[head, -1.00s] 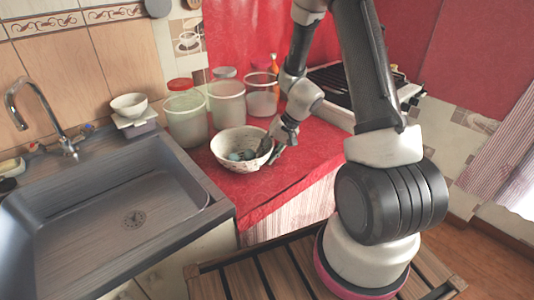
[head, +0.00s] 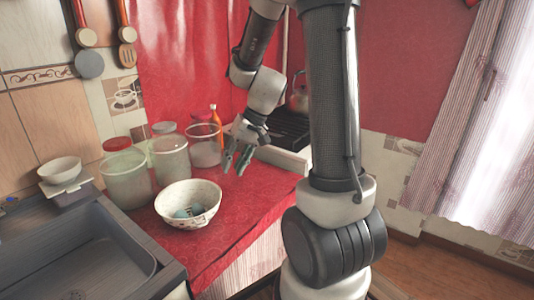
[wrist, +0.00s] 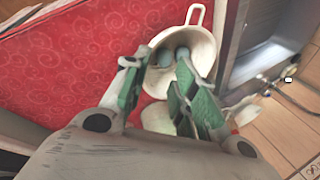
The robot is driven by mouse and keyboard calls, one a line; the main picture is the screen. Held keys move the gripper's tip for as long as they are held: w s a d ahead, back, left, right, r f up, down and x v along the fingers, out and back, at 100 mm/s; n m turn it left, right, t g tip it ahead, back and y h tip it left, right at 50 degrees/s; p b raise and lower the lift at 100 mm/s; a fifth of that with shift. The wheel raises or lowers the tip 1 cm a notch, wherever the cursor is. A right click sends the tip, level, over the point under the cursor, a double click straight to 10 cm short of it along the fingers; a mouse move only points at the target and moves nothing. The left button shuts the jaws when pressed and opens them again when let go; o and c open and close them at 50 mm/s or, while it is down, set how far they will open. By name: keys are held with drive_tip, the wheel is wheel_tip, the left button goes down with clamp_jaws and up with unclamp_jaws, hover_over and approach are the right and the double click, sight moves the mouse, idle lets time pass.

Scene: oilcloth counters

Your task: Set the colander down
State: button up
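The colander (head: 172,216) is a pale, speckled bowl standing upright on the red oilcloth counter, with blue-green things inside. In the wrist view the colander (wrist: 206,45) is beyond my fingertips, with a loop handle on its far rim. My gripper (head: 237,161) is above the counter to the right of the colander and a little higher, clear of its rim. My gripper (wrist: 157,66) has its green-padded fingers spread apart with nothing held between them.
Several clear jars, one with a red lid (head: 117,144), stand behind the colander. An orange bottle (head: 215,118) is at the back. The sink (head: 75,245) is at left, with a small white bowl (head: 59,167) behind it. Red counter (head: 260,190) is free at right.

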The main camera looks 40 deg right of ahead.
drive_tip(key=s+d+r+n+t+h, duration=0.1)
drive_tip(key=s+r+h, duration=0.1)
drive_tip(key=s+r, duration=0.4)
drive_tip(key=s+d+r+n+t+h, duration=0.1)
drive_tip(key=s+d+r+n+h, duration=0.1)
drive_tip(key=s+r, duration=0.5)
drive_tip(key=s, duration=0.5)
drive_tip(key=shift+s+d+h, duration=0.2)
drive_tip(key=shift+s+h, duration=0.1)
drive_tip(key=shift+s, duration=0.1)
